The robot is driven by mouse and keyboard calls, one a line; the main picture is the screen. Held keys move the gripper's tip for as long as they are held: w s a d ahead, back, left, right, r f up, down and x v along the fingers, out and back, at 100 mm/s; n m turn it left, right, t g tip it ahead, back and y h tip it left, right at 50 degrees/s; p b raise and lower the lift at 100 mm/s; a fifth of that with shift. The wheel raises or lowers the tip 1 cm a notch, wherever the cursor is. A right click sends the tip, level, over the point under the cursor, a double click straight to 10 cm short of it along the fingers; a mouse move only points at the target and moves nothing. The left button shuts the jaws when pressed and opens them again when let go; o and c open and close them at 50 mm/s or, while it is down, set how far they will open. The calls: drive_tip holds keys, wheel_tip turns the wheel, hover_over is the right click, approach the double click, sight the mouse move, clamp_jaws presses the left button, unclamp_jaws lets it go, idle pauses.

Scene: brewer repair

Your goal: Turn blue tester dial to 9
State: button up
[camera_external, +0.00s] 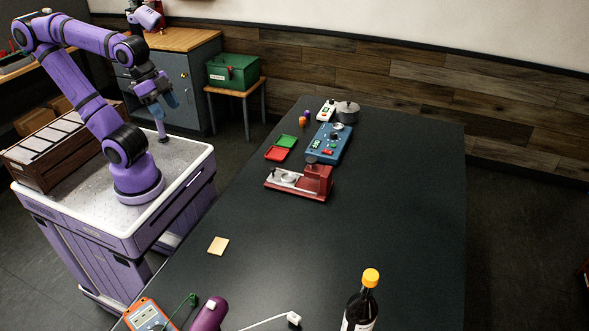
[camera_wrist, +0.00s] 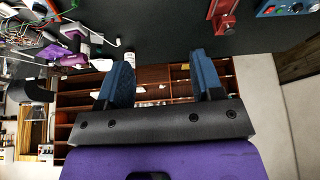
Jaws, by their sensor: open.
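The blue tester (camera_external: 339,152) lies on the dark table, right of the red and green trays. It has a small green display (camera_external: 316,144) and a dark dial (camera_external: 335,136) on top; the dial's setting is too small to read. In the wrist view part of the blue tester (camera_wrist: 282,12) shows at the top right corner, cut off by the frame edge. My gripper (camera_external: 163,103) is open and empty, raised above my base cart, well left of the tester. Its two blue fingers (camera_wrist: 160,66) stand wide apart in the wrist view with nothing between them.
A red metal device (camera_external: 318,182) stands directly in front of the tester. A grey pot (camera_external: 347,112) and a white device (camera_external: 326,111) stand behind it. A bottle with a yellow cap (camera_external: 362,303) stands near the front. The table's middle and right are clear.

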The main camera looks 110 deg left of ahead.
drive_tip(key=w+a+r+n+g, duration=0.1)
drive_tip(key=w+a+r+n, duration=0.1)
drive_tip(key=w+a, duration=0.45)
drive_tip(key=w+a+r+n, duration=0.2)
drive_tip(key=w+a, duration=0.1)
drive_tip(key=w, duration=0.6)
drive_tip(key=w+a+r+n+g, duration=0.1)
drive_tip(key=w+a+r+n, duration=0.1)
drive_tip(key=w+a, duration=0.45)
drive_tip(key=w+a+f+n+g, duration=0.2)
drive_tip(key=w+a+f+n, duration=0.35)
drive_tip(key=w+a, duration=0.9)
drive_tip(key=n+g, duration=0.2)
drive_tip(key=n, duration=0.2)
hover_over(334, 133)
wheel_tip(334, 133, down, 25)
wheel_tip(334, 133, down, 10)
drive_tip(key=shift+d+f, duration=0.1)
drive_tip(key=shift+m+t, duration=0.25)
drive_tip(key=shift+t, duration=0.05)
drive_tip(key=c, duration=0.9)
